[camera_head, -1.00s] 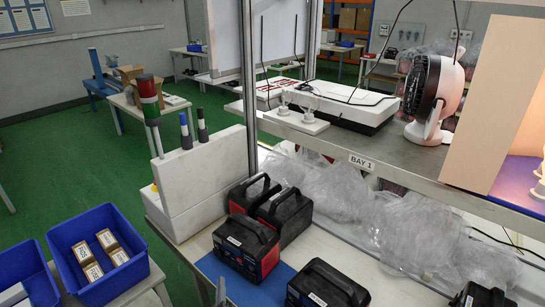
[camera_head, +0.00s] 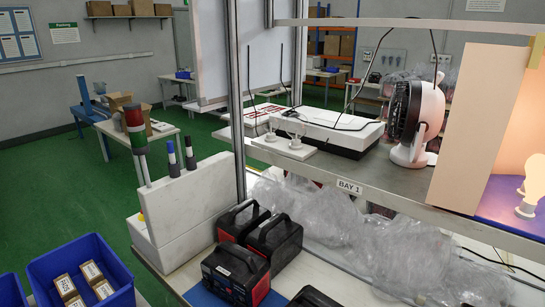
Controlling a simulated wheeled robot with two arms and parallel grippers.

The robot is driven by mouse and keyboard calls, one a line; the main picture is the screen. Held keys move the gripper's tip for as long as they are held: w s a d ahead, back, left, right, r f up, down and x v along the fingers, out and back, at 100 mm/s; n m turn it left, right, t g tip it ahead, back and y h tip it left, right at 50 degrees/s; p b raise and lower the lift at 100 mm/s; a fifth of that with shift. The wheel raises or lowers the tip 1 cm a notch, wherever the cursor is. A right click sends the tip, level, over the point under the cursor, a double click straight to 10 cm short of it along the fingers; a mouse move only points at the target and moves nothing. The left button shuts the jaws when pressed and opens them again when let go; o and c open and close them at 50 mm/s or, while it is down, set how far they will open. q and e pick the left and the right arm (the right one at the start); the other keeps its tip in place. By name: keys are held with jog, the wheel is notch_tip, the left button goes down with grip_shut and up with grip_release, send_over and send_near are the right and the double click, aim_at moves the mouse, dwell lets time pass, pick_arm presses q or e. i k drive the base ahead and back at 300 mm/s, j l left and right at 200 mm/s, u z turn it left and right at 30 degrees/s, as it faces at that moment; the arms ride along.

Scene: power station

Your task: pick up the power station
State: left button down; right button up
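Several black and red power stations with carry handles stand on the white table below the shelf. One power station (camera_head: 236,277) stands at the front on a blue mat (camera_head: 199,296). Two more stand close behind it, one at the back left (camera_head: 240,222) and one to its right (camera_head: 275,240). The top of another power station (camera_head: 313,299) is cut off by the bottom edge. Neither of my grippers is in view.
A shelf marked BAY 1 (camera_head: 350,187) overhangs the table's right side, with a fan (camera_head: 414,125) and white box (camera_head: 328,132) on it. Crumpled clear plastic (camera_head: 370,240) lies beneath. A white block (camera_head: 184,215) with a signal tower (camera_head: 136,130) stands left. A blue bin (camera_head: 82,277) holds small boxes.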

aim_at(244, 276)
jog(key=l+u, duration=0.45)
jog(key=u, duration=0.25)
jog(key=l+u, duration=0.2)
jog(key=u, duration=0.15)
jog(key=k, duration=0.05)
